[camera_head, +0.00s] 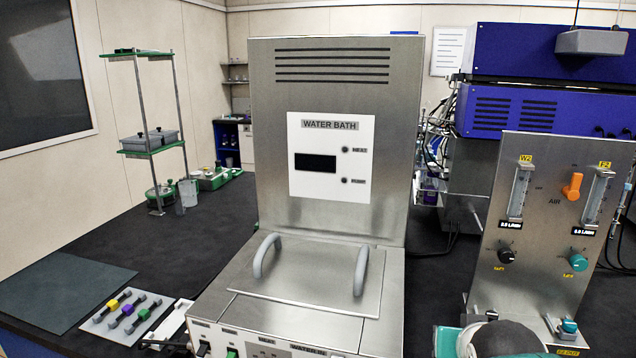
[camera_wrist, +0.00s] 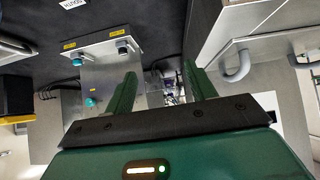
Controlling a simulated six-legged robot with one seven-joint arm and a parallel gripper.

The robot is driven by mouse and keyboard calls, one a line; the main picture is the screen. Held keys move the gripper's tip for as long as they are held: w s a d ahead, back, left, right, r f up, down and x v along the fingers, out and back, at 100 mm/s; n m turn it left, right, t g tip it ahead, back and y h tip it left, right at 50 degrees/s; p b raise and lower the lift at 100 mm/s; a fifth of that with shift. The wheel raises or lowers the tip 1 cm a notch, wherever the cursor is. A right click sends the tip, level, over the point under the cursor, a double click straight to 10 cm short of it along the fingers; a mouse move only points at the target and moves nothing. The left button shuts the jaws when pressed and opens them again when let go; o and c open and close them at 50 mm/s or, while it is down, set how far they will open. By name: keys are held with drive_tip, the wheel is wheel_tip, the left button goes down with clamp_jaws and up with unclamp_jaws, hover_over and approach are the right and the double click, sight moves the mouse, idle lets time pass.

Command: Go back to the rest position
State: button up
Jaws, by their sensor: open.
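My gripper (camera_wrist: 161,72) shows in the wrist view with its two green fingers apart and nothing between them. The wrist view is turned over, with the water bath's grey handles at the right and a steel panel with teal knobs at the left. In the head view, a rounded dark and pale part at the bottom right edge, near the valve panel, looks like part of my arm; the fingers cannot be made out there.
The steel water bath (camera_head: 325,215) stands in the middle of the dark bench (camera_head: 90,230). The valve panel (camera_head: 540,215) with flow tubes stands at the right. A tray (camera_head: 127,317) with coloured pieces lies at front left. A green-shelved stand (camera_head: 152,150) is further back.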

drive_tip(key=s+a+n+g+y, duration=0.2)
drive_tip(key=s+a+g, duration=0.1)
drive_tip(key=s+a, duration=0.5)
drive_tip(key=s+f, duration=0.1)
drive_tip(key=s, duration=0.2)
drive_tip(key=shift+s+n+g, duration=0.25)
drive_tip(key=shift+n+g, duration=0.05)
idle(1.2)
